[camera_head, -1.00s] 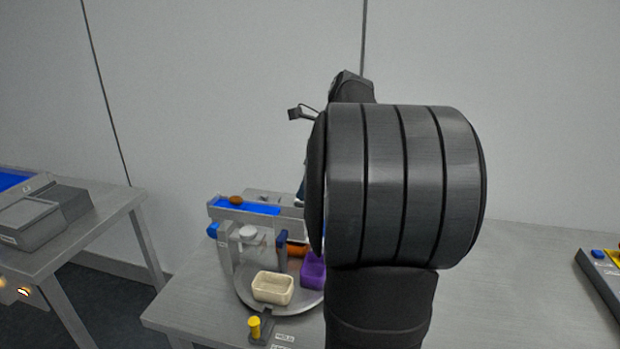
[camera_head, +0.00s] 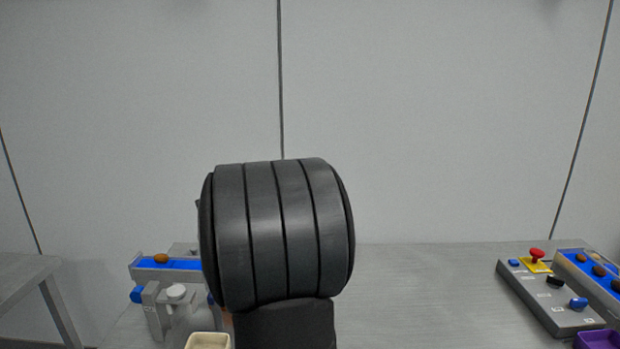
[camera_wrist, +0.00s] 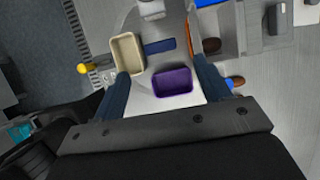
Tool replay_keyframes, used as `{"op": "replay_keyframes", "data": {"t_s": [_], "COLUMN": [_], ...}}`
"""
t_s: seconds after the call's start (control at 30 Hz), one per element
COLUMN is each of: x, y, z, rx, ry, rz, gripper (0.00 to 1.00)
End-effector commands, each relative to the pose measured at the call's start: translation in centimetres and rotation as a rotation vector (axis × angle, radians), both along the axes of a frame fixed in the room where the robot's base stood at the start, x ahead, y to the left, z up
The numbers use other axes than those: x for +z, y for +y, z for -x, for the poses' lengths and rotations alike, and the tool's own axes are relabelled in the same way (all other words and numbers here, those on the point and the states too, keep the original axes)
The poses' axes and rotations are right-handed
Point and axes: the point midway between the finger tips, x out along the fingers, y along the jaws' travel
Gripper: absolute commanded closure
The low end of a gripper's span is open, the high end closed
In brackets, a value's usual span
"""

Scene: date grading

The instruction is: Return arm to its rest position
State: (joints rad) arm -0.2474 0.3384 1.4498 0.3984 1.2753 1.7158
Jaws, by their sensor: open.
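My arm fills the middle of the head view and hides my gripper there. In the wrist view my gripper (camera_wrist: 158,70) is open, its two dark blue fingers spread wide with nothing held between them. The cream tray also shows at the bottom edge of the head view (camera_head: 207,341), partly cut off.
A blue belt (camera_head: 180,264) with a brown date (camera_head: 161,259) lies left of my arm. At right stands a control panel (camera_head: 545,290) with a red button (camera_head: 537,254), beside a blue strip holding several dates. The table between is clear.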

Motion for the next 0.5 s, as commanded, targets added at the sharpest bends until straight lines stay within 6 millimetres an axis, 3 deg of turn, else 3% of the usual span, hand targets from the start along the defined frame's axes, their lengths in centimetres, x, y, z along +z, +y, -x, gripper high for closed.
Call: {"op": "replay_keyframes", "data": {"t_s": [0.2, 0.5], "x": [-4.0, -6.8], "y": [1.6, 2.8], "z": [0.1, 0.1], "rx": [0.001, 0.0], "ry": [0.004, 0.002], "rz": [0.001, 0.0], "gripper": [0.31, 0.31]}}
